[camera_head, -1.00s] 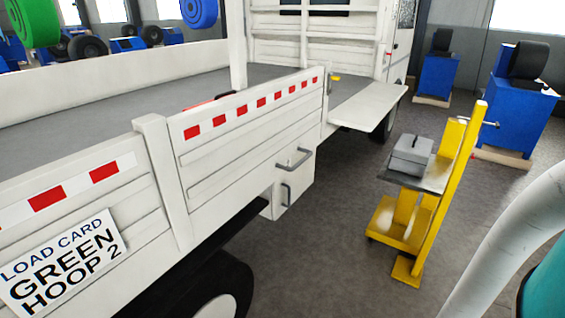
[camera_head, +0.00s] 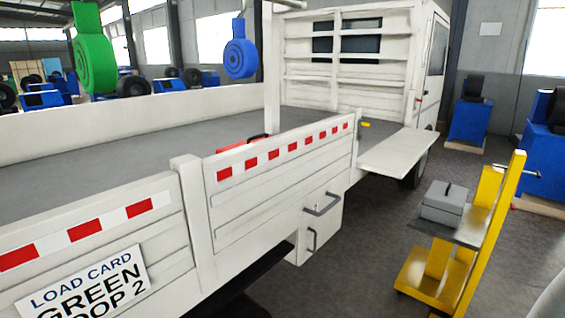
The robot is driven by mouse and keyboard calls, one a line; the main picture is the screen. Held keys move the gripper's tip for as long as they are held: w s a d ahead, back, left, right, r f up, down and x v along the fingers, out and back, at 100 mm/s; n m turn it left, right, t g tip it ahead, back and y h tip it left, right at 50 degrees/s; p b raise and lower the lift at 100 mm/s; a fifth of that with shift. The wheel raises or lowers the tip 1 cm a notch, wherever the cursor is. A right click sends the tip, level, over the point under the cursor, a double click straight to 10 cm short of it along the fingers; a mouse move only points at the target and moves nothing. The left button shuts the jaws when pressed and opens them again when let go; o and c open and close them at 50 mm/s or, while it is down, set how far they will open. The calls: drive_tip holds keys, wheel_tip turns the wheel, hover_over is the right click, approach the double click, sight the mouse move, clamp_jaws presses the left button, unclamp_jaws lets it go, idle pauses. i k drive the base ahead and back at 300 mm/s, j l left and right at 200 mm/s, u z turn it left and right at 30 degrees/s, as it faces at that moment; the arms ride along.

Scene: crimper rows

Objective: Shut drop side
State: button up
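The white truck's side is made of panels. A short white panel (camera_head: 397,152) near the cab sticks out flat and level from the bed, like a lowered drop side. The middle drop side (camera_head: 270,185), with a red and white strip, stands upright, with a grey handle (camera_head: 322,205) low at its right end. The near drop side (camera_head: 100,240) also stands upright and bears a load card (camera_head: 82,285) reading "GREEN" and, partly cut off, "HOOP 2". A small yellow part (camera_head: 365,124) shows by the post beside the level panel. My gripper is out of view.
A yellow stand (camera_head: 490,215) with a grey box (camera_head: 442,203) on its shelf stands right of the truck. A white box (camera_head: 312,235) hangs below the middle side. Green (camera_head: 94,62) and blue (camera_head: 240,58) reels hang above the bed. A red object (camera_head: 240,145) lies inside. Grey floor between truck and stand is clear.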

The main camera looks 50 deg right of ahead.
sight(394, 157)
drive_tip(key=l+z, duration=0.1)
drive_tip(key=l, duration=0.3)
drive_tip(key=i+l+z, duration=0.1)
drive_tip(key=l, duration=0.35)
drive_tip(key=i+l+z, duration=0.1)
drive_tip(key=l, duration=0.3)
drive_tip(key=i+l, duration=0.2)
drive_tip(key=l, duration=0.2)
drive_tip(key=i+l+z, duration=0.15)
drive_tip(key=l, duration=0.25)
drive_tip(key=i+l+z, duration=0.1)
drive_tip(key=l, duration=0.3)
drive_tip(key=i+l+z, duration=0.1)
drive_tip(key=l, duration=0.3)
drive_tip(key=i+l+z, duration=0.1)
drive_tip(key=l, duration=0.25)
drive_tip(key=i, duration=0.1)
